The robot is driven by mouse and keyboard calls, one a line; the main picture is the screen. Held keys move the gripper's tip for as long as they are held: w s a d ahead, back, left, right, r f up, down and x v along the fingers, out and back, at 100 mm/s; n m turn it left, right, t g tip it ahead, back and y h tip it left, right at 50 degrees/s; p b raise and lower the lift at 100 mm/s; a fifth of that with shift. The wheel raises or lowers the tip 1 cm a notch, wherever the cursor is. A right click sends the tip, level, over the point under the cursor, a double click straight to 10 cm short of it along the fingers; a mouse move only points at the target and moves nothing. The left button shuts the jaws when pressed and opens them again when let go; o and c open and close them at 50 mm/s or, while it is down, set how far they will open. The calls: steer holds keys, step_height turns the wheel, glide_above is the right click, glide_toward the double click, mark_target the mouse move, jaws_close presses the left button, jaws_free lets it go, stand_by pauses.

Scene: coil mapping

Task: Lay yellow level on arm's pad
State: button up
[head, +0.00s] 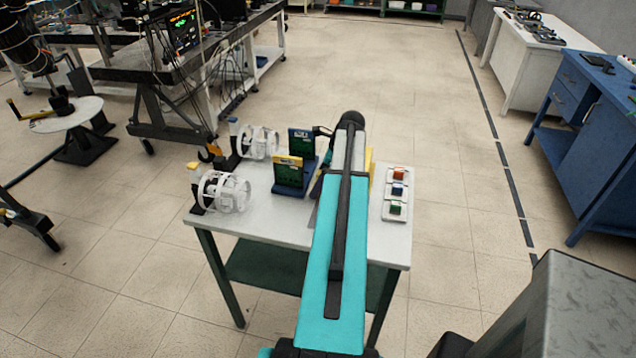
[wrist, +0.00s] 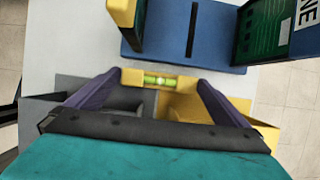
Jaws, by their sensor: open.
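The yellow level (wrist: 131,78) shows in the wrist view with a green vial at its middle. It lies crosswise between the tips of my open gripper (wrist: 160,79). One end is close to each fingertip; I cannot tell if they touch. Under and behind it is a box-like holder with a grey part (wrist: 125,98) and a yellow part (wrist: 190,108). In the head view my own arm hides the gripper and the level. I cannot make out the arm's pad in either view.
A blue stand (wrist: 170,40) with upright boards is just beyond the level; it also shows in the head view (head: 290,190). Two white coil frames (head: 222,191) stand at the table's left. A white tray (head: 397,222) with three coloured blocks lies at the right. The table (head: 270,225) has bare front space.

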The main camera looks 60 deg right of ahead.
steer(key=shift+f, duration=0.1)
stand_by(0.5)
steer(key=c, duration=0.9)
step_height(320, 180, up, 10)
steer(key=b, duration=0.2)
steer(key=shift+b, duration=0.4)
